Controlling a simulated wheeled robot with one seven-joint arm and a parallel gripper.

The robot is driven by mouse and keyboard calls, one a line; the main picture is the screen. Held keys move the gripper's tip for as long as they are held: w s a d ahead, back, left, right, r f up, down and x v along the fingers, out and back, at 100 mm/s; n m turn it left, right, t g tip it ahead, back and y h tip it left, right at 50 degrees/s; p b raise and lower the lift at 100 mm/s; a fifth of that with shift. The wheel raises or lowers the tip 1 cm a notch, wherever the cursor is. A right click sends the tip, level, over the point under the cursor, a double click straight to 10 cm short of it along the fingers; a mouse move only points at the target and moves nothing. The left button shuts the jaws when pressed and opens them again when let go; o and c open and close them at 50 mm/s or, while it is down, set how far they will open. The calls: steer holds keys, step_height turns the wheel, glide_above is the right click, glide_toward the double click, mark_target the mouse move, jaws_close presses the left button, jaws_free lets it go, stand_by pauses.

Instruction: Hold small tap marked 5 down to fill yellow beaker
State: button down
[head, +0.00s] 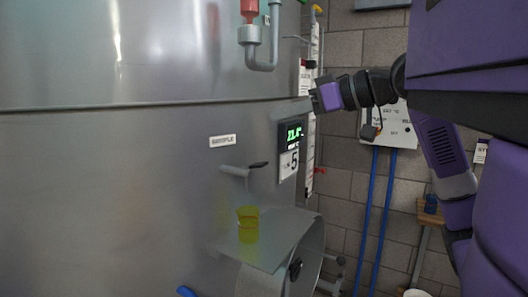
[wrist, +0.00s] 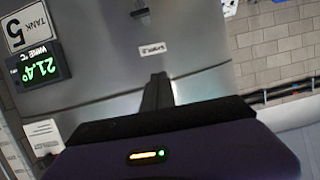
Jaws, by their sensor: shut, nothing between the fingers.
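The small tap (head: 240,171) with a dark lever sticks out of the steel tank, left of the plate marked 5 (head: 288,164) and below the SAMPLE label (head: 222,141). The tap's dark lever (wrist: 140,12) shows at that view's top edge.
A green-lit display (head: 290,133) sits above the number plate, close below my gripper. A grey pipe with a red fitting (head: 249,10) hangs at the top. A white panel (head: 395,130) and blue pipes (head: 374,200) are on the block wall. Open air lies before the tap.

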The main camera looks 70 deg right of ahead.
steer(key=s+g, duration=0.1)
steer(key=s+f+g, duration=0.1)
steer(key=s, duration=0.1)
steer(key=shift+a, duration=0.2)
steer(key=p, duration=0.2)
glide_above(265, 165)
step_height(265, 165, down, 4)
steer(key=shift+f, duration=0.1)
step_height(265, 165, down, 3)
steer(key=shift+f, duration=0.1)
steer(key=shift+s+f+p, duration=0.1)
steer(key=shift+f+p, duration=0.2)
steer(key=shift+f, duration=0.3)
